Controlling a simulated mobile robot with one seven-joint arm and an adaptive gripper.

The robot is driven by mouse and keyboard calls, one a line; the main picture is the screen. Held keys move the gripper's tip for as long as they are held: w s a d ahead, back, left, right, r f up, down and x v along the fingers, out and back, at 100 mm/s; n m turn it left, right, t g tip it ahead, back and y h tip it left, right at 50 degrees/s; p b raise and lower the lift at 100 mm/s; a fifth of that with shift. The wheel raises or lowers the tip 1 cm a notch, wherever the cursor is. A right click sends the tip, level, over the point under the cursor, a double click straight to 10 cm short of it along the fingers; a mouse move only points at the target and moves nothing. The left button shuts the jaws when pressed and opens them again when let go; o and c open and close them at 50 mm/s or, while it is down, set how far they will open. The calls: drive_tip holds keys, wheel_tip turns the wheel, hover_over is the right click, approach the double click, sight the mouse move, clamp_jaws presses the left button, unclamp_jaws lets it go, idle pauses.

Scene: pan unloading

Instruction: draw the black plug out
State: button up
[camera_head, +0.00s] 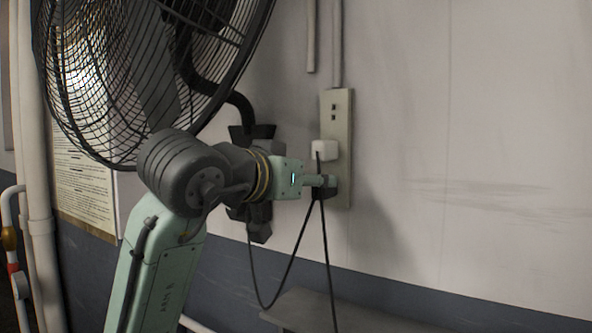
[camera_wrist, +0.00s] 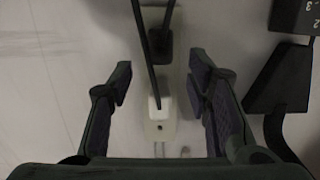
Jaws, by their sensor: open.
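The black plug (camera_head: 322,193) sits in the lower part of a beige wall outlet strip (camera_head: 341,130), with a black cable hanging from it. My gripper (camera_head: 328,181) is at the plug in the head view and hides part of it. In the wrist view my gripper (camera_wrist: 161,66) is open, one finger at each side. The black plug (camera_wrist: 160,45) shows between and slightly beyond the fingertips, with visible gaps on both sides. I cannot tell the depth between fingertips and plug.
A white plug (camera_head: 324,150) sits just above the black one; its cable crosses beside the black plug in the wrist view. A large fan (camera_head: 150,75) on a wall bracket (camera_head: 258,215) is left of the outlet. A grey ledge (camera_head: 300,308) lies below. The wall at right is clear.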

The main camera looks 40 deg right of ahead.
sight(327, 188)
drive_tip(key=shift+p+x, duration=0.7)
drive_tip(key=shift+x, duration=2.1)
drive_tip(key=shift+c, duration=0.2)
clamp_jaws()
